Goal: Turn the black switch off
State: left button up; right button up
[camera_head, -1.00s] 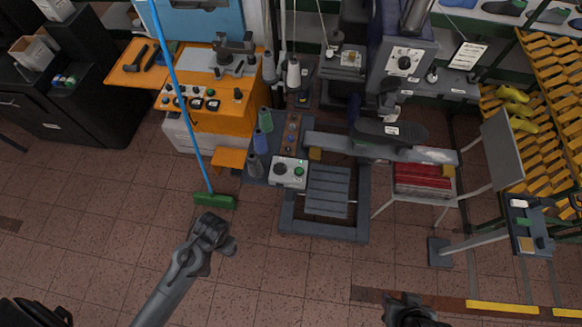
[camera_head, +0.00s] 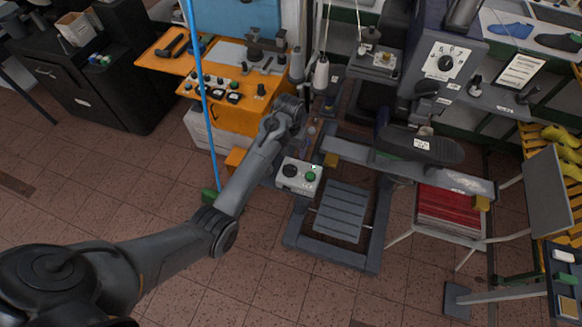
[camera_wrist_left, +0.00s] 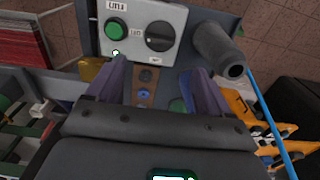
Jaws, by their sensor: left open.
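The black switch (camera_head: 290,170) is a round rotary knob on a light grey control box (camera_head: 299,188), beside a green button (camera_head: 311,176). In the left wrist view the black switch (camera_wrist_left: 159,36) is at the top centre, right of the green button (camera_wrist_left: 116,28). My left gripper (camera_wrist_left: 157,70) is open and empty, its two purple-grey fingers pointing toward the box with the switch just beyond and between them. In the head view my left arm reaches up just left of the box, and its fingers are mostly hidden. My right gripper is out of view.
An orange bench (camera_head: 235,110) with small controls is behind my left arm.

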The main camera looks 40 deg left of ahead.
aim_at(290, 168)
pick_arm(q)
notch_tip(290, 168, down, 10)
jog(key=shift+f, duration=0.1)
dwell(0.4)
jog(key=c, duration=1)
jog(key=shift+c, duration=0.2)
